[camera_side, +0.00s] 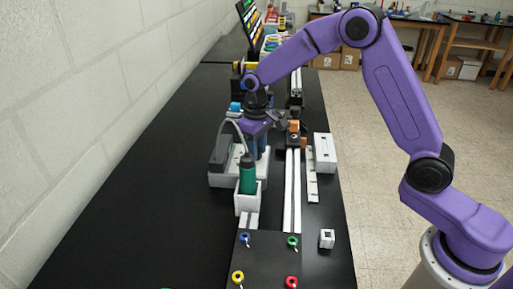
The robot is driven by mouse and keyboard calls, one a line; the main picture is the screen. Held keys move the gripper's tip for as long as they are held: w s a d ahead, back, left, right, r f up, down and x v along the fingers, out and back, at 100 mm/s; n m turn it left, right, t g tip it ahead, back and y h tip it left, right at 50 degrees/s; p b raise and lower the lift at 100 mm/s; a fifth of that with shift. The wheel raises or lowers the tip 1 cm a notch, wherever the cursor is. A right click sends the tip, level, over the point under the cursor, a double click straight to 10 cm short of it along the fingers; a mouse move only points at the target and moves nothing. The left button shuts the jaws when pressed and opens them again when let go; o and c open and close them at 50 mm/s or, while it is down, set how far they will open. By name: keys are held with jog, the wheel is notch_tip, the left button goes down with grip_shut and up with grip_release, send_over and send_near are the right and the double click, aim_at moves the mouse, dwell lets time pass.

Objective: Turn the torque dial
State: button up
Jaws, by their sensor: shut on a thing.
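My gripper (258,155) points down over the grey-white unit (220,180) beside the wall-side part of the bench. Its dark fingers reach down to the top of that unit and are shut on a small part there. That part appears to be the torque dial, but the fingers and the small picture hide it.
A black plate (265,262) with coloured rings lies at the front. White rails (292,195) run along the bench to the right of the holder. A white block (324,152) and a small white cube (327,238) sit near the right edge. The bench's left side is clear.

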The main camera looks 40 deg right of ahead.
jog(key=m, duration=0.5)
jog(key=shift+m, duration=0.3)
jog(key=m, duration=0.5)
jog(key=shift+w+a+r+m, duration=0.1)
jog(key=shift+m, duration=0.3)
jog(key=o, duration=1)
jog(key=shift+o, duration=0.2)
notch_tip(320, 180, up, 17)
jog(key=shift+r, duration=0.2)
